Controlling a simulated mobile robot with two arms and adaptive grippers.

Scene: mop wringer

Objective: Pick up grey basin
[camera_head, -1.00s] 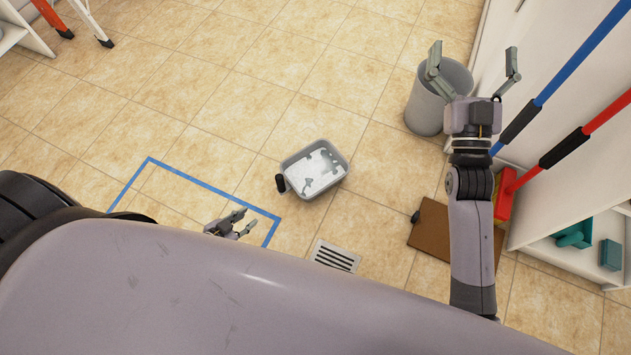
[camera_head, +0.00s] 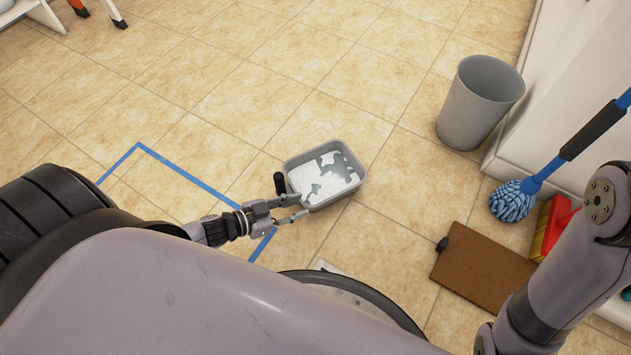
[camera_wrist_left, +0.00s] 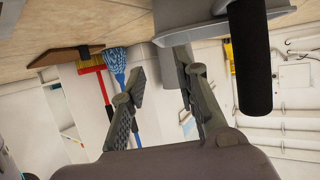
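The grey basin (camera_head: 349,202) stands on the tiled floor, with white foam and grey patches inside and a black handle (camera_head: 280,184) at its left side. My left gripper (camera_head: 298,206) is at the basin's lower left wall, just below the handle. Its two fingers are spread, with a clear gap in the left wrist view (camera_wrist_left: 160,68).
A grey bin (camera_head: 480,102) stands at the upper right by white shelving. A blue mop (camera_head: 513,202), a red and yellow broom (camera_head: 552,224) and a brown board (camera_head: 484,266) are at the right. Blue tape (camera_head: 180,171) marks the floor left of the basin. Floor above the basin is clear.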

